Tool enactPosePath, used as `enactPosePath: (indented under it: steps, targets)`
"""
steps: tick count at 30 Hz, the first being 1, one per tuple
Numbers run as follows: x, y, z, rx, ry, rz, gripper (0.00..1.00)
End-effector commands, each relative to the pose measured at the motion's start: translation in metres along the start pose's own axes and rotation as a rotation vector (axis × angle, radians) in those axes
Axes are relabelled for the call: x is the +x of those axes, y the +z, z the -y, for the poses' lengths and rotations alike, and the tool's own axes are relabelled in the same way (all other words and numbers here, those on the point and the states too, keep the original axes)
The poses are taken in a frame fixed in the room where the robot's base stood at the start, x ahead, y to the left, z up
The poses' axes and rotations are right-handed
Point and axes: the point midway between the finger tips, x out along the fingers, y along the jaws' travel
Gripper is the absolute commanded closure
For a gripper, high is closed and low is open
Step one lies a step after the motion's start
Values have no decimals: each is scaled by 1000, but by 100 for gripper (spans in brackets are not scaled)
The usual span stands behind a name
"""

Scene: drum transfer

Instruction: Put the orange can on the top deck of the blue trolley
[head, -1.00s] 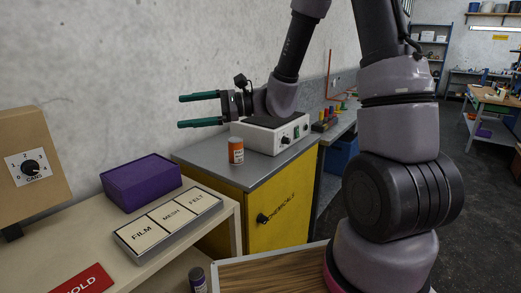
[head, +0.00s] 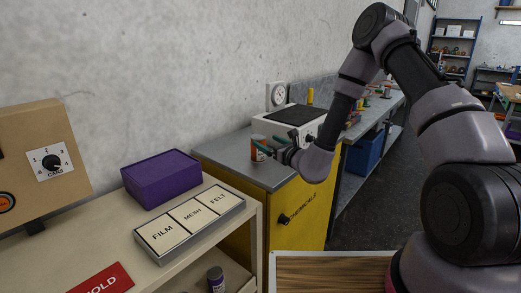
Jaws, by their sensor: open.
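The orange can (head: 257,153) stands upright near the front left of the grey top of the yellow cabinet. I cannot make out a blue trolley in this view.
A white device with a dark top (head: 290,119) stands behind my gripper on the yellow cabinet (head: 305,207). A purple box (head: 161,178) and a FILM, MESH, FELT tray (head: 190,222) are on the cream bench. A dark can (head: 215,281) is below. A wood-topped surface (head: 330,275) is in front.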

Motion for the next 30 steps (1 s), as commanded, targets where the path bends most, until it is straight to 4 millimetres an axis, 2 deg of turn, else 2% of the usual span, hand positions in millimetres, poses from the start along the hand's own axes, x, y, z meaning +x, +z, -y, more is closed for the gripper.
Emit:
enactPosePath:
  steps: [5, 15, 23, 26, 30]
  targets:
    - [13, 0, 0, 0, 0, 1, 0]
    - [58, 0, -1, 0, 1, 2, 0]
    - [61, -1, -1, 0, 2, 0, 0]
    - [61, -1, -1, 0, 2, 0, 34]
    - [60, -1, -1, 0, 2, 0, 88]
